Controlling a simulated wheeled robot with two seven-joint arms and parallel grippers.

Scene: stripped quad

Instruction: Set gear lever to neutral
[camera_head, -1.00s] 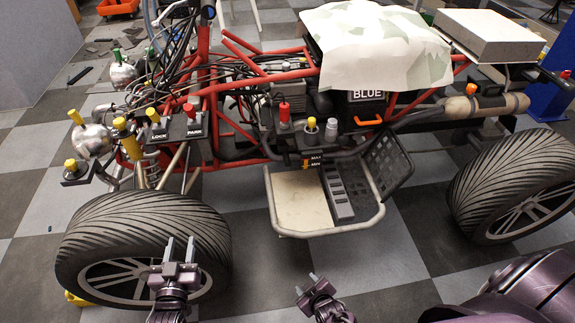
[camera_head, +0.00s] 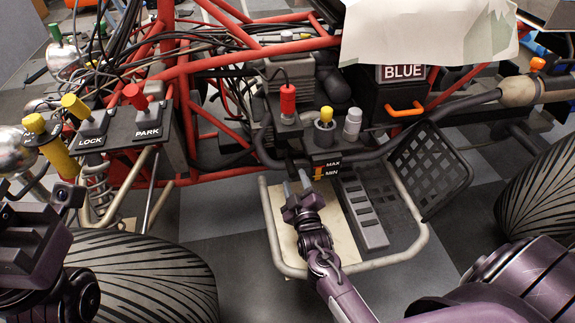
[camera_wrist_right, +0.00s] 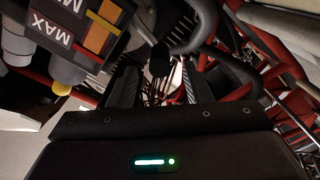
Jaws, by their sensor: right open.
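No lever is labelled as the gear lever, and I cannot tell for sure which one it is. A short dark knob (camera_wrist_right: 160,62) shows just ahead of my right gripper in the right wrist view, between the lines of its fingers. My right gripper (camera_head: 297,184) is open and empty, below the red-knobbed lever (camera_head: 288,102) and left of the MAX/MIN gauge (camera_head: 325,170). The gauge shows its orange marker in the wrist view (camera_wrist_right: 98,38). Contact with the knob cannot be told. My left gripper (camera_head: 36,200) is at the left edge, its fingers unclear.
The yellow LOCK lever (camera_head: 75,106) and red PARK lever (camera_head: 136,98) stand at the left. A yellow-and-grey knob (camera_head: 325,124) and grey cap (camera_head: 352,124) stand behind the gauge. Red frame tubes, cables, a mesh panel (camera_head: 428,168) and big tyres (camera_head: 150,275) crowd the space.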

